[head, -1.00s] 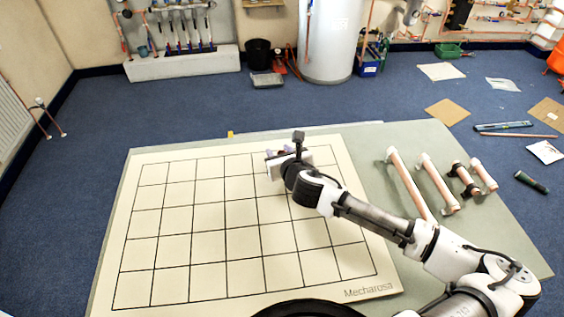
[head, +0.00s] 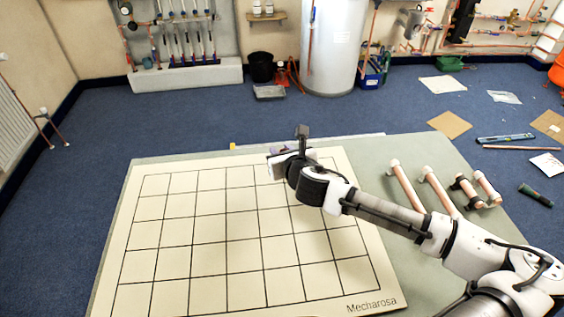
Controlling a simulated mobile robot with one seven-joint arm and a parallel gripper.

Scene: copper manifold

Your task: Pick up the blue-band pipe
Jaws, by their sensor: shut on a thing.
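My gripper (head: 277,168) is over the far edge of the cream grid board (head: 165,262), right of its middle. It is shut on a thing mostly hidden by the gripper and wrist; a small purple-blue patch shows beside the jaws. I cannot tell from this view whether that is the blue-band pipe. Several copper pipes with pale ends lie in a row on the grey-green sheet to the right: a long pipe (head: 407,189), a shorter pipe (head: 441,192), a short pipe with dark bands (head: 470,193) and another short pipe (head: 487,188). No blue band is clear on them.
The grid squares look empty, though my arm hides part of the board's right side. Blue carpet surrounds the sheet (head: 490,235). Cardboard (head: 450,124), a level (head: 506,138) and a dark green tube (head: 535,195) lie on the floor to the right. A white cylinder (head: 331,50) stands behind.

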